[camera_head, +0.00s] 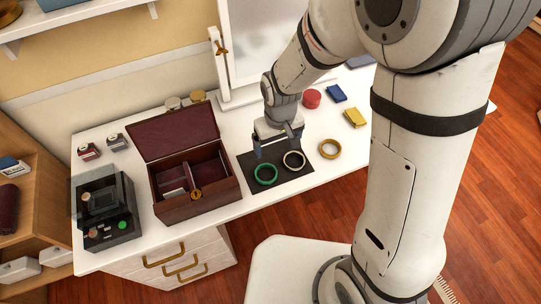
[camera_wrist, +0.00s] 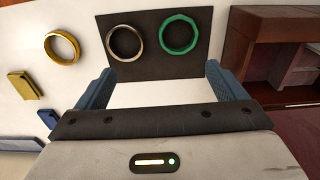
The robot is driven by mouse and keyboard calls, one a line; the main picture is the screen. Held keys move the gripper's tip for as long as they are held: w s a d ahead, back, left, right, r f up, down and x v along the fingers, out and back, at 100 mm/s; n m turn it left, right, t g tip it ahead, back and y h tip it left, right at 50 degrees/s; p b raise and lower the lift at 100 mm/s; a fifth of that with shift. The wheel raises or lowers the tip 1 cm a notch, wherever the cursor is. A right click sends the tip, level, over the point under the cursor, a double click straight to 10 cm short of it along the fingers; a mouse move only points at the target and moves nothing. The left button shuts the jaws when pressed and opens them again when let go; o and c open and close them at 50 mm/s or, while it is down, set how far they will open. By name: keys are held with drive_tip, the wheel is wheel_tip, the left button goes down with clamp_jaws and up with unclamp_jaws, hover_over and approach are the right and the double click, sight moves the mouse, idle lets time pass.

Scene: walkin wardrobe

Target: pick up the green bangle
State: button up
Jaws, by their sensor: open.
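The green bangle (camera_head: 266,174) lies on a dark mat (camera_head: 284,186) on the white table top. A cream or silver bangle (camera_head: 294,160) lies beside it on the same mat. In the wrist view the green bangle (camera_wrist: 179,34) is on the mat's right part, and the pale bangle (camera_wrist: 126,43) is to its left. My gripper (camera_head: 276,148) is above the far edge of the mat, with its fingers apart and nothing between them. In the wrist view the fingers (camera_wrist: 158,80) point toward the mat, and both bangles are beyond the fingertips.
A gold bangle (camera_head: 330,149) lies right of the mat. An open dark red box (camera_head: 203,207) stands close at left, with a black case (camera_head: 106,212) farther left. A mirror (camera_head: 262,55), red tin (camera_head: 312,98), blue box (camera_head: 336,93) and yellow box (camera_head: 355,117) are behind.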

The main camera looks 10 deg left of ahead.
hover_over(266, 175)
wheel_tip(266, 175, down, 5)
drive_tip(key=shift+n, duration=0.4)
drive_tip(key=shift+f+p, duration=0.35)
drive_tip(key=shift+f, duration=3.6)
drive_tip(key=shift+c, duration=0.4)
drive_tip(key=c, duration=1)
drive_tip(key=shift+r, duration=0.1)
